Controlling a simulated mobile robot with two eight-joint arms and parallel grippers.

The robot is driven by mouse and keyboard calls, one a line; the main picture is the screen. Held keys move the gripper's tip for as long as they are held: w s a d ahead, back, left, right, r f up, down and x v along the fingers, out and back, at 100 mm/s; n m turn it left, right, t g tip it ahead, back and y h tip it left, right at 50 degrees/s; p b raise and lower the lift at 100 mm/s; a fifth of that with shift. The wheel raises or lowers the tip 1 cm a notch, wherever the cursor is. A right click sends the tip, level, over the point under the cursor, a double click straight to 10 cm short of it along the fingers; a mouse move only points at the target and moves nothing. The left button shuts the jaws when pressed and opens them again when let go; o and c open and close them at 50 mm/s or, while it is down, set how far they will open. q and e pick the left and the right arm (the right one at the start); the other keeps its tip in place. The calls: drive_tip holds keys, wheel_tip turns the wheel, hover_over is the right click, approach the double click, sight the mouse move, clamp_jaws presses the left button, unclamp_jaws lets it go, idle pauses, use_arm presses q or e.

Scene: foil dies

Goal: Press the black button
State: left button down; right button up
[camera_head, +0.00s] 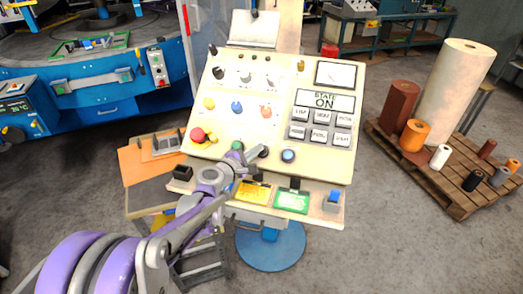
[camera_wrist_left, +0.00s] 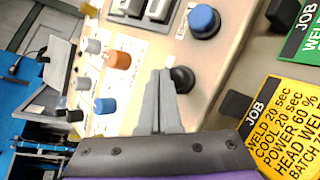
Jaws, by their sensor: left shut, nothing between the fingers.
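The black button (camera_wrist_left: 183,78) is a round knob on the cream control panel, in the lower row between the green and blue buttons. In the head view the black button (camera_head: 263,151) is partly hidden by my left gripper (camera_head: 252,158). The left wrist view shows my left gripper (camera_wrist_left: 160,73) with its two grey fingers together and nothing between them. The fingertips are right beside the black button in that picture and overlap its edge. I cannot tell whether they touch it. My right gripper is not in view.
The blue button (camera_head: 288,156) is just right of the black one; it also shows in the left wrist view (camera_wrist_left: 204,20). A green button (camera_head: 237,146) and a red button (camera_head: 198,135) are to the left. Yellow (camera_head: 252,191) and green (camera_head: 292,201) job cards lie below.

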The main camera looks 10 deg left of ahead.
use_arm(q)
drive_tip(key=shift+w+f, duration=0.1)
idle(0.7)
drive_tip(key=shift+w+f, duration=0.15)
drive_tip(key=shift+f, duration=0.1)
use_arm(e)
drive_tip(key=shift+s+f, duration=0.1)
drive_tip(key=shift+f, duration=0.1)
use_arm(q)
drive_tip(key=shift+w+f+b, duration=0.3)
drive_tip(key=shift+f+b, duration=0.05)
drive_tip(key=shift+f, duration=0.05)
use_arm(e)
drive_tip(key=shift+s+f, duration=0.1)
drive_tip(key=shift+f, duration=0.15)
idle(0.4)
use_arm(q)
drive_tip(key=shift+r, duration=0.1)
drive_tip(key=shift+s+r+p, duration=0.35)
drive_tip(key=shift+s+r, duration=0.15)
drive_tip(key=shift+r, duration=0.15)
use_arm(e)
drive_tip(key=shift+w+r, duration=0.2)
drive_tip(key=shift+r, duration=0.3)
